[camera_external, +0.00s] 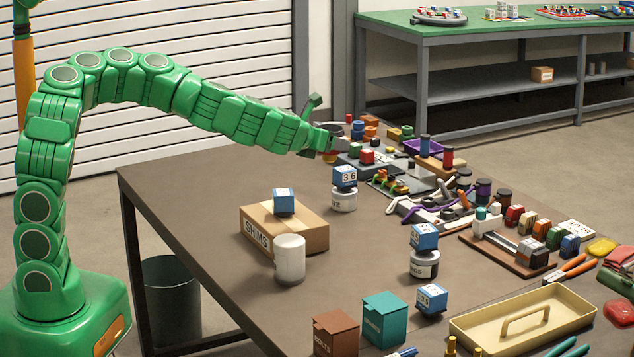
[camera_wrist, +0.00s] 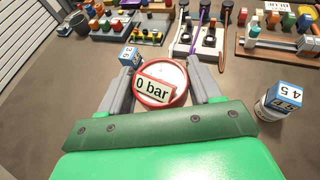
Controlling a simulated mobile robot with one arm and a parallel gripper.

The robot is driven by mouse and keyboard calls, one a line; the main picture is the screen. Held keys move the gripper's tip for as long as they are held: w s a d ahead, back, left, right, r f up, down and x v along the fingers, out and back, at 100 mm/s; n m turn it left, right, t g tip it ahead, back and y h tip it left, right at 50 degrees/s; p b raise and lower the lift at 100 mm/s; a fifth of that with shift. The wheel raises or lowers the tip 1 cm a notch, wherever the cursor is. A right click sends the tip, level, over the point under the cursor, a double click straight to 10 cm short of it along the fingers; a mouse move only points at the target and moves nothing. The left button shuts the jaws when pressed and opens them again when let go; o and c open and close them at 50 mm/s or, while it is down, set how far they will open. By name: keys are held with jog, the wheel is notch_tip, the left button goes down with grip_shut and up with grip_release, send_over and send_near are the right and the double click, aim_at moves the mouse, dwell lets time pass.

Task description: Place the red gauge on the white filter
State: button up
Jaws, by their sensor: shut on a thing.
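The red gauge (camera_wrist: 139,92), round with a white face and a "0 bar" label, sits between the grey fingers of my gripper (camera_wrist: 159,78) in the wrist view. My gripper is shut on it. In the external view my gripper (camera_external: 331,146) is held out over the far part of the brown table, and the gauge is too small and covered there to make out clearly. The white filter (camera_external: 290,259), a plain upright white cylinder, stands on the table in front of the cardboard box, nearer the camera than my gripper. Its top looks bare. I cannot pick it out in the wrist view.
A SHIMS box (camera_external: 312,226) carries a blue number block (camera_external: 283,201) beside the filter. More number blocks sit on jars (camera_external: 344,200) (camera_external: 424,265) nearby. A teal box (camera_external: 385,320) and a tan tray (camera_external: 525,321) stand in front. Crowded parts fill the table's far right.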

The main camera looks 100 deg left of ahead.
jog(key=shift+r, duration=0.5)
jog(key=shift+w+a+f+m+t, duration=0.1)
jog(key=shift+w+f+m+t, duration=0.1)
jog(key=shift+m+t, duration=0.1)
jog(key=shift+w+f+m+t+h, duration=0.15)
jog(key=shift+w+m+t+h, duration=0.85)
jog(key=shift+m+t, duration=0.15)
jog(key=w+d+m+t+h, duration=0.1)
jog(key=m+t+h, duration=0.1)
jog(key=m, duration=0.1)
jog(key=m+h, duration=1.4)
jog(key=h, duration=0.2)
send_over(289, 239)
jog(key=shift+t, duration=0.45)
jog(key=shift+f, duration=6.3)
jog(key=shift+f, duration=0.1)
